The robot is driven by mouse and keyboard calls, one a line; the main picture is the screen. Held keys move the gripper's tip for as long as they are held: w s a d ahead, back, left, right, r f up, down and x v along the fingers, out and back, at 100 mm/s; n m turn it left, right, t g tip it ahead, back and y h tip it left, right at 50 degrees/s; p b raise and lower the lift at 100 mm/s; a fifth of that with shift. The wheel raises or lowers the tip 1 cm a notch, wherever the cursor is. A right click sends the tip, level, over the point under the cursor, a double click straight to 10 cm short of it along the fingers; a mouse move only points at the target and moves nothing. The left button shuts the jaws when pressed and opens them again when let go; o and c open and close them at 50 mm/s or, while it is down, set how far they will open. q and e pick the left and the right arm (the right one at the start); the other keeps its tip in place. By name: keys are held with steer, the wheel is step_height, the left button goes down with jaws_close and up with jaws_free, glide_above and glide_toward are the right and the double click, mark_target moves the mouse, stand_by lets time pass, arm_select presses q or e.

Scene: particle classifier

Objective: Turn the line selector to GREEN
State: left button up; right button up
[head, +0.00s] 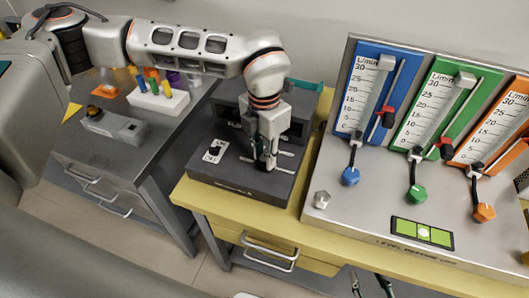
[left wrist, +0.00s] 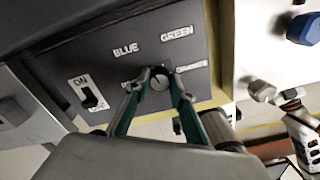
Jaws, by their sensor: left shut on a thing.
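The line selector (left wrist: 159,85) is a small round dark knob with a light line across it, on the sloped face of a dark box (head: 225,181). I cannot tell which label the knob points to. My left gripper (head: 268,160) reaches down onto the box, and its fingers in the left wrist view (left wrist: 158,92) are closed around the knob. My right gripper (head: 371,284) shows only at the bottom edge, its fingers apart and empty.
An ON/OFF rocker switch (left wrist: 88,96) is left of the selector. A panel (head: 372,218) with blue, green and orange flow gauges stands to the right, with a silver knob (head: 321,199) and a green display (head: 422,233). A rack of coloured tubes (head: 158,100) is at the left.

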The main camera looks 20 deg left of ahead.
arm_select(q)
steer(key=m, duration=0.3)
steer(key=shift+m, duration=0.4)
steer(key=m+p, duration=0.1)
steer(key=m, duration=0.2)
steer(key=shift+m, duration=1.3)
steer(key=o, duration=1.1)
steer(key=shift+r, duration=0.1)
